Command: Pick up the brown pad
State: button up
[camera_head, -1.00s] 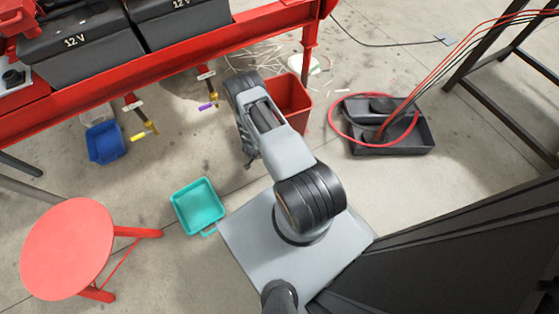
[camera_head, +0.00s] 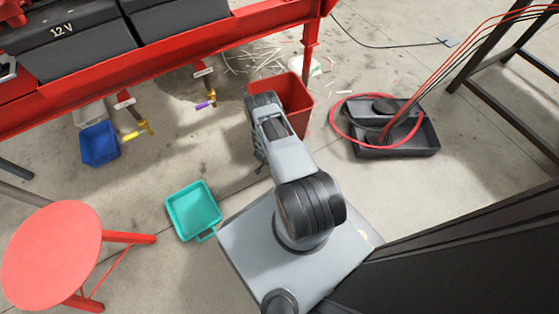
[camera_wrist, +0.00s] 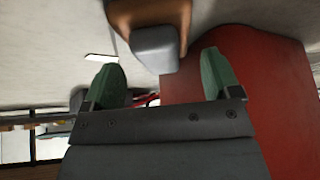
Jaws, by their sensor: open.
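A brown piece (camera_wrist: 150,14) with a rounded grey block on its near end shows at the top of the wrist view; it may be the brown pad, but I cannot tell for sure. My gripper (camera_wrist: 162,78) has two green fingertips spread wide. The brown piece lies ahead of the gap between them, apart from both fingers, and nothing is held. In the head view my arm hides the gripper, and I cannot make out the brown pad there.
A red bin (camera_head: 295,92) stands beside my arm and fills the right of the wrist view. A teal tray (camera_head: 193,208), blue bin (camera_head: 99,145) and red stool (camera_head: 50,255) are to the left. A black tray (camera_head: 400,152) with a red hose lies right. A red bench is behind.

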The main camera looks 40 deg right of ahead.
jog(key=b+x, duration=0.1)
jog(key=x, duration=0.2)
jog(key=shift+d+f+b, duration=0.1)
jog(key=shift+f+b, duration=0.15)
jog(key=shift+b, duration=0.05)
jog(key=shift+r, duration=0.1)
jog(key=shift+c, duration=0.4)
jog(key=c, duration=0.7)
jog(key=shift+r, duration=0.15)
